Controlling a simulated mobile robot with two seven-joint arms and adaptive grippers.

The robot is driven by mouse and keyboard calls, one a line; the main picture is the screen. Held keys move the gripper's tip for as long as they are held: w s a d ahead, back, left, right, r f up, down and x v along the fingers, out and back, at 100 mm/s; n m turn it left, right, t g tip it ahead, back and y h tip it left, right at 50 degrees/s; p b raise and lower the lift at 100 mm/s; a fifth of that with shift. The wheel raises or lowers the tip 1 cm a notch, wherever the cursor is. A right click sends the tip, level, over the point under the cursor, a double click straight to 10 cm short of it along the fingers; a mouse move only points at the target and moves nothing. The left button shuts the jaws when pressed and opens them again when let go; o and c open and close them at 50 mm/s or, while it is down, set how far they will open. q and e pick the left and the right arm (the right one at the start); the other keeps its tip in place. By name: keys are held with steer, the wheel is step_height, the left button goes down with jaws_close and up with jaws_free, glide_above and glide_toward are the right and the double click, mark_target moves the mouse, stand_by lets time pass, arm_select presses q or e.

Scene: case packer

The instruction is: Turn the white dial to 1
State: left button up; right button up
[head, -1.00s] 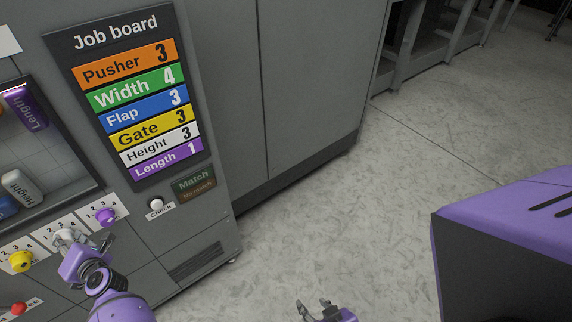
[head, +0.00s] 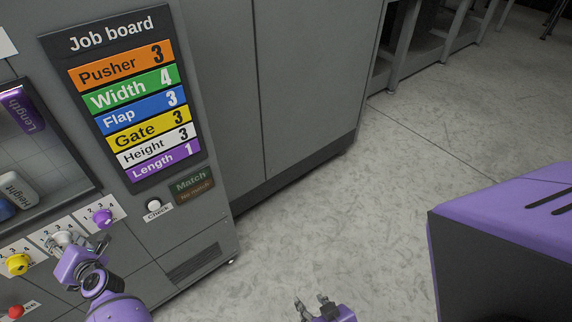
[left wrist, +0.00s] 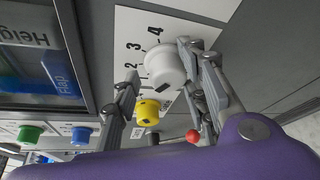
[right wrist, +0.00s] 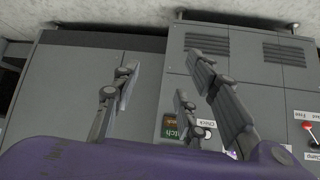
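The white dial (left wrist: 165,66) is a round knob on a white plate with the printed numbers 2, 3 and 4 visible in the left wrist view. A dark mark shows on its lower edge; I cannot tell which number the dial is set to. In the head view the dial (head: 62,238) is partly hidden by my left gripper (head: 80,245). My left gripper (left wrist: 158,85) has its fingers apart, one on each side of the dial. The right-hand finger is very close to the knob; contact is unclear. My right gripper (head: 314,306) is open and empty, over the floor.
A purple dial (head: 102,218) and a yellow dial (head: 18,264) flank the white one. A red knob (head: 16,311) sits lower. The Check button (head: 153,205) and Job board (head: 125,100), reading Height 3, are on the panel. Open floor (head: 270,260) lies right.

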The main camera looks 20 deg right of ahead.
arm_select(q)
steer(key=shift+w+r, duration=0.1)
steer(key=shift+r, duration=0.45)
step_height(320, 180, up, 10)
steer(key=shift+d+f, duration=0.1)
steer(key=shift+f, duration=0.1)
steer(key=shift+w+f, duration=0.1)
steer(key=shift+w, duration=0.05)
steer(key=shift+s+f, duration=0.1)
steer(key=shift+s, duration=0.1)
steer(key=shift+f, duration=0.1)
steer(key=shift+s+a, duration=0.1)
steer(key=shift+a, duration=0.1)
